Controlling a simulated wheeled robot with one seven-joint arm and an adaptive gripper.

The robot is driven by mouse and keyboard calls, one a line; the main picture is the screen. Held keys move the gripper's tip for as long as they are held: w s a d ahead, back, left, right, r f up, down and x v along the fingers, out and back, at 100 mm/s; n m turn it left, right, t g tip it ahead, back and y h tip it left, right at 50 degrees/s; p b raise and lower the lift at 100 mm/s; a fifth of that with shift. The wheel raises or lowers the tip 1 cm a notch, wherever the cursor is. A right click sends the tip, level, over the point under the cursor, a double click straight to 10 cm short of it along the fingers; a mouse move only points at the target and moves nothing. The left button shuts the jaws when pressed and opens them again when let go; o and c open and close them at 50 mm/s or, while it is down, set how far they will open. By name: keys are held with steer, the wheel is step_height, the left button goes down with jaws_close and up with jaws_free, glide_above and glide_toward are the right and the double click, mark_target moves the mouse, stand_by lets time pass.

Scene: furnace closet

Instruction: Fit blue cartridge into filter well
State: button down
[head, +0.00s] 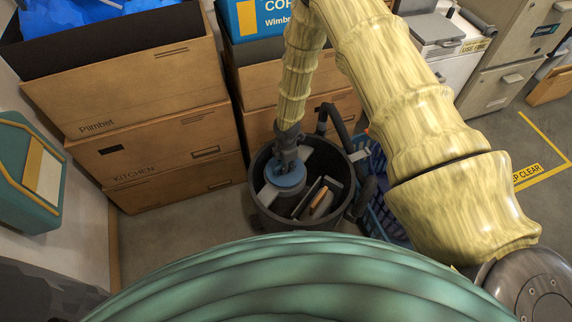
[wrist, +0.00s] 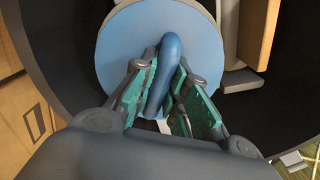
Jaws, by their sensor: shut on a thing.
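The blue cartridge (head: 288,181) has a round, flat blue top with an upright handle. In the head view it is at the left inside of a dark round tub (head: 262,207). My gripper (head: 287,160) reaches down from above and is shut on the cartridge's handle. In the wrist view the green-padded fingers (wrist: 170,75) flank the blue handle (wrist: 158,90), and the blue disc (wrist: 125,50) lies beyond them. The filter well cannot be made out for certain; the disc and gripper hide what is beneath. I cannot tell how deep the cartridge sits.
Upright slats (head: 318,200) stand in the tub right of the cartridge. A dark hose (head: 336,122) curves at its back right rim. A blue basket (head: 378,208) is close on the right, cardboard boxes (head: 165,125) at left and behind. Floor is free at front left.

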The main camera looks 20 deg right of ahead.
steer(key=shift+f+b, duration=0.4)
steer(key=shift+f, duration=0.4)
steer(key=c, duration=1.3)
jaws_free()
steer(key=shift+c, duration=0.2)
steer(key=shift+r, duration=0.1)
steer(key=shift+r+p, duration=2.8)
steer(key=shift+r, duration=1.15)
